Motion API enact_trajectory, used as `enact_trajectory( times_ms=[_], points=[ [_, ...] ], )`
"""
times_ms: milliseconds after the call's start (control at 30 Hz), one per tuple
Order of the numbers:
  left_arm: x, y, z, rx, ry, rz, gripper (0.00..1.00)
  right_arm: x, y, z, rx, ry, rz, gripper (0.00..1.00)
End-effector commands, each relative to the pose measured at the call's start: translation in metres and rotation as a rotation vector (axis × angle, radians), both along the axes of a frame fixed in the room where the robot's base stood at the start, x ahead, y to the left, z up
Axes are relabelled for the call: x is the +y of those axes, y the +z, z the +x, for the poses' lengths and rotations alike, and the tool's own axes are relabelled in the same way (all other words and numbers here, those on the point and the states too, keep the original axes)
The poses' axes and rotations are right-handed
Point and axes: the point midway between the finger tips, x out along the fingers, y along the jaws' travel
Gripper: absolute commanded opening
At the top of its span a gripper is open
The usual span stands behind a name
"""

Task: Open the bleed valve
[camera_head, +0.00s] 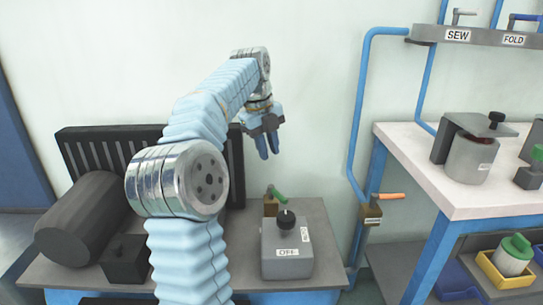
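My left gripper (269,155) hangs in the air in front of the pale wall, fingers pointing down. A narrow gap shows between its blue fingers and nothing is in it. Below it, a small brass valve with a green lever (279,194) stands at the back of the grey bench, behind the grey box marked OFF. To the right, a brass valve with an orange lever (390,196) sits low on the blue pipe; its lever points right. The small label on it is unreadable, so I cannot tell which valve is the bleed valve. My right gripper is out of view.
The grey OFF box (287,250) has a black knob. A dark cylinder (83,220) and ribbed unit (100,148) are at left. A blue pipe (358,120) rises by the white table (455,200). SEW and FOLD labels mark the upper rail (484,37).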

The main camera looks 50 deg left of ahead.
Motion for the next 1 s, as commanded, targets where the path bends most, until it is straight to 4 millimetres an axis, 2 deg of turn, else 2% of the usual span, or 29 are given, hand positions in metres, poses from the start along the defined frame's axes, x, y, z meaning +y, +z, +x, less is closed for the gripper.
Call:
enact_trajectory(
  times_ms=[33,133,400,500,633,767,1000],
  points=[
    [-0.001,-0.002,0.002,-0.003,0.059,-0.015,0.16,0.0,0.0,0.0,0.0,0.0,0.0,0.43],
    [-0.005,-0.006,0.01,-0.018,0.294,-0.07,0.0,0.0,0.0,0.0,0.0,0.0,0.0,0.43],
    [-0.018,-0.022,0.036,-0.049,1.105,-0.307,0.0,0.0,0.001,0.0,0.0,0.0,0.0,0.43],
    [-0.021,-0.026,0.041,-0.05,1.305,-0.376,0.0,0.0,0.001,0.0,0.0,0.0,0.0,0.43],
    [-0.024,-0.029,0.045,-0.047,1.438,-0.424,0.0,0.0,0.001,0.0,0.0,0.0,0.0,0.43],
    [-0.024,-0.037,0.049,-0.045,1.463,-0.432,0.0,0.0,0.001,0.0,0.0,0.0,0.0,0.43],
    [-0.027,-0.079,0.063,-0.041,1.461,-0.429,0.0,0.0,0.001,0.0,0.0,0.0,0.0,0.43]
  ],
)
